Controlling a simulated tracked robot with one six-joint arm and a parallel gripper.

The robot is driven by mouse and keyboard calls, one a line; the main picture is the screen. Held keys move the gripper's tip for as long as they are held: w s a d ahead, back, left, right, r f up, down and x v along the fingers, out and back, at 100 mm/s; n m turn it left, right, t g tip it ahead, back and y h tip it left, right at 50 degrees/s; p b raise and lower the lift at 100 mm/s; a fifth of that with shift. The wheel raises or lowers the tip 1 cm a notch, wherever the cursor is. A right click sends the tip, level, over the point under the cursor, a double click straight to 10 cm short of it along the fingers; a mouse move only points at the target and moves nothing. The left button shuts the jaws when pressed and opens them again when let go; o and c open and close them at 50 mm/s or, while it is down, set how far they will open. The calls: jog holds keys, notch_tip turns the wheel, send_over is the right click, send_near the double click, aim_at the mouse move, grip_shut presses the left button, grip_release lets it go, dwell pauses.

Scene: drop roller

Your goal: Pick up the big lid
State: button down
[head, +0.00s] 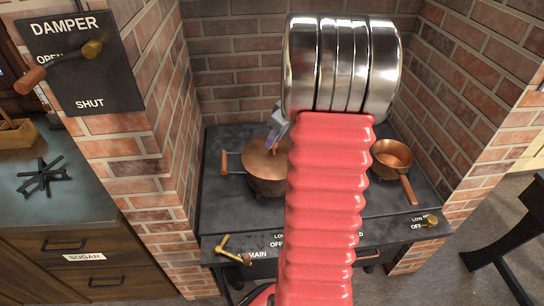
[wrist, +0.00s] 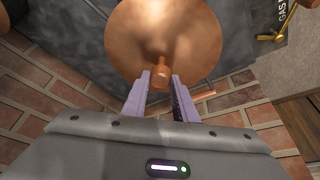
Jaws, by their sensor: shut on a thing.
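The big lid (wrist: 160,35) is a round copper disc with a knob, and fills the top middle of the wrist view. My gripper (wrist: 160,79) has its two purple fingers on either side of the knob, shut on it. In the head view the lid (head: 258,154) shows over the big copper pot (head: 268,185) on the stove, just left of my red arm. My arm hides the right part of the lid and pot. I cannot tell whether the lid touches the pot's rim.
A small copper pan (head: 391,155) stands on the right of the dark stove (head: 222,212). Brick walls enclose the stove at the back and sides. A damper panel (head: 82,65) is on the left wall, and a counter with a black trivet (head: 40,177) is at left.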

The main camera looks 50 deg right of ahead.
jog(key=shift+r, duration=0.15)
notch_tip(320, 180, up, 10)
dwell(0.6)
dwell(0.5)
